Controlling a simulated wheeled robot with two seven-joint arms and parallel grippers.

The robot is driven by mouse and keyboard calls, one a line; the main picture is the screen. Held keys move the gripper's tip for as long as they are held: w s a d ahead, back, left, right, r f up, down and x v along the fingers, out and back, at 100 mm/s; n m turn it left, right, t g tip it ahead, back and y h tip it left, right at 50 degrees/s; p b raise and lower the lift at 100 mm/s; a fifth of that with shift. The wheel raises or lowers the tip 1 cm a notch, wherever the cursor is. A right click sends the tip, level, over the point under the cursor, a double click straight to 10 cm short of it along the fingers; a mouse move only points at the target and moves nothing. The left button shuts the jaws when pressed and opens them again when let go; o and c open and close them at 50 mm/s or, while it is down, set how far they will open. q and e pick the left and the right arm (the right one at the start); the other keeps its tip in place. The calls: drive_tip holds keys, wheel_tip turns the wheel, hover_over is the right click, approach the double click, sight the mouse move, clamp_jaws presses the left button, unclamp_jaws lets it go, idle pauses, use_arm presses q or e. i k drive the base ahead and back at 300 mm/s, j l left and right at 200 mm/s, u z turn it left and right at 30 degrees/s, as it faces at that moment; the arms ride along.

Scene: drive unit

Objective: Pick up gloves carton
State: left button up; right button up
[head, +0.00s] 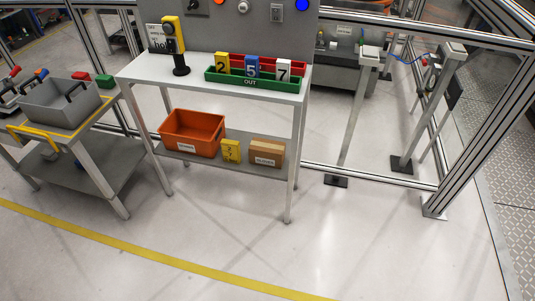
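A small brown cardboard carton (267,149) with a white label, which looks like the gloves carton, sits on the lower shelf (210,156) of the grey table. The label print is too small to read surely. The carton is at the right end of the shelf, near the right front table leg. A yellow item (231,151) with dark markings stands just left of it. The tabletop is above it. Neither of my grippers shows in the head view.
An orange bin (193,130) is left on the shelf. The tabletop (137,71) holds a green tray (250,83) with numbered blocks and a yellow-black device (174,38). A grey cart (70,121) stands left. Metal fence posts stand right. The floor in front is clear.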

sight(265, 152)
drive_tip(key=i+l, duration=0.15)
drive_tip(key=l, duration=0.15)
drive_tip(key=i+l+u, duration=0.15)
drive_tip(key=i+l, duration=0.15)
drive_tip(key=l, duration=0.25)
drive_tip(key=i+l+u, duration=0.1)
drive_tip(key=l, duration=0.2)
